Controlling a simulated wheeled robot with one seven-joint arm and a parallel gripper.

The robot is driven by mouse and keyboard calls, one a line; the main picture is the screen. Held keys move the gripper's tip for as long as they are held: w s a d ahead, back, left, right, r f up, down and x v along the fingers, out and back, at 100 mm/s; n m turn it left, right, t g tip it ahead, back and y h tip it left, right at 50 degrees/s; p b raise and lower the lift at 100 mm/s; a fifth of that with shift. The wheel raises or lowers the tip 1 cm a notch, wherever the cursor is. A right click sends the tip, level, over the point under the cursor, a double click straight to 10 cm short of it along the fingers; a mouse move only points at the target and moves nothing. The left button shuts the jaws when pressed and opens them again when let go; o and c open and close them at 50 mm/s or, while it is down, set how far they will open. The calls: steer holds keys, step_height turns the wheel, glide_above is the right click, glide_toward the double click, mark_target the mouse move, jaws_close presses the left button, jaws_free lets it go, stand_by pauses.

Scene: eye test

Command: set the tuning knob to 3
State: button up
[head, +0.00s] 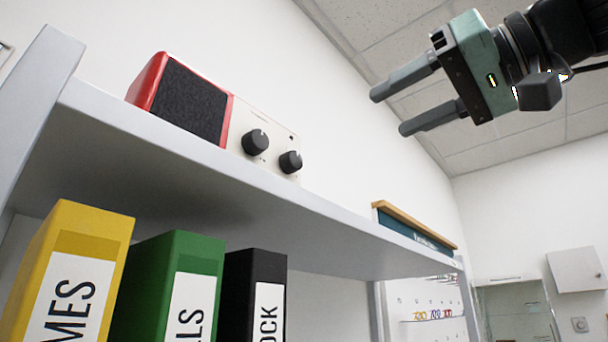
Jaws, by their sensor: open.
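A red radio (185,100) with a dark speaker cloth and a cream front panel (243,122) stands on the upper shelf. Two black knobs are on the panel: a left knob (255,142) and a right knob (290,161), which sits a little lower in the picture. I cannot tell which is the tuning knob. The scale marks and numbers are too small to read. My gripper (389,111) is open and empty, up and to the right of the radio, well apart from both knobs. Its two grey fingers point left.
The grey shelf board (200,165) runs under the radio, with an upright (38,85) at left. Yellow (70,260), green (172,280) and black (255,290) binders stand below. A wood-topped teal object (415,230) is at the shelf's right. Space between radio and gripper is clear.

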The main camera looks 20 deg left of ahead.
steer(key=p, duration=1.2)
glide_toward(297, 159)
steer(key=x, duration=0.7)
steer(key=shift+a+r, duration=0.1)
steer(key=shift+r, duration=0.05)
steer(key=shift+w+a, duration=0.3)
steer(key=shift+a, duration=0.3)
steer(key=c, duration=1)
